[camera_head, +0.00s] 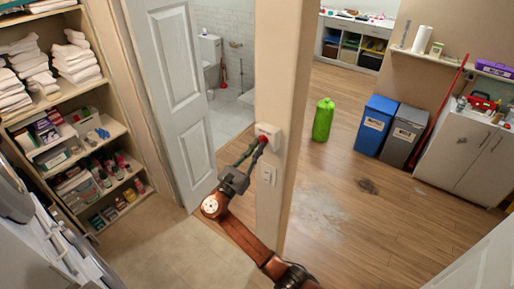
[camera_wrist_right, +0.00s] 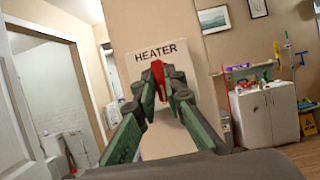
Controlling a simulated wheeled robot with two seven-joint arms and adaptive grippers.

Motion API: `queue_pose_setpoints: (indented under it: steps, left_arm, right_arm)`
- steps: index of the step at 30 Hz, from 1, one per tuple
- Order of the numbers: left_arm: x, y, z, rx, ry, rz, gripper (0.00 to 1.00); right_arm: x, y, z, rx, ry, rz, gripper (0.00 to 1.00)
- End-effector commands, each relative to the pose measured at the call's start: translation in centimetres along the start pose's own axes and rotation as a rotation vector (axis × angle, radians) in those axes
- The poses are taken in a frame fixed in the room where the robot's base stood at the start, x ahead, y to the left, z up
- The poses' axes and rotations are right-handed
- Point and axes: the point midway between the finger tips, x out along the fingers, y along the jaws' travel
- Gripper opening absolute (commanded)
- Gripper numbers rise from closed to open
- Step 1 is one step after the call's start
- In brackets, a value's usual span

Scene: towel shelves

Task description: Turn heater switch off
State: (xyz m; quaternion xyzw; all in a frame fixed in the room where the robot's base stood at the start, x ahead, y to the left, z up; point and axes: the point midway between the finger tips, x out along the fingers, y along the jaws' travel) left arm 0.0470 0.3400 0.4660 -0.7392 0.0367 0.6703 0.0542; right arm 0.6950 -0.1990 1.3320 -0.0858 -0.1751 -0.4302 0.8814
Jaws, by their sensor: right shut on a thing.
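The heater switch is a white box (camera_head: 268,133) on the face of the wall post, above a smaller white plate (camera_head: 268,175). In the right wrist view its plate (camera_wrist_right: 181,52) carries the word HEATER, and a red lever (camera_wrist_right: 161,79) sticks out below the word. My right gripper (camera_head: 258,142) reaches up to the box. In the right wrist view its green-and-grey fingers (camera_wrist_right: 161,84) are closed around the red lever, one on each side. The lever's lower part is partly hidden between the fingers. My left gripper is not in view.
The wall post (camera_head: 280,60) stands between an open white door (camera_head: 178,75) and the wood-floored room. Towel shelves (camera_head: 75,100) are at the left. A green bottle (camera_head: 322,120), blue bin (camera_head: 375,125) and grey bin (camera_head: 404,137) stand on the floor behind.

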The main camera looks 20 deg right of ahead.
Motion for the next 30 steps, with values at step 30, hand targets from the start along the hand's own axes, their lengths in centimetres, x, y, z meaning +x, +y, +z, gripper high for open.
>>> queue_pose_setpoints:
  steps: [30]
  left_arm:
    - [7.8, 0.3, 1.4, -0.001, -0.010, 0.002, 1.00]
  right_arm:
    - [-0.3, 0.5, -0.5, 0.366, 0.000, -0.151, 0.00]
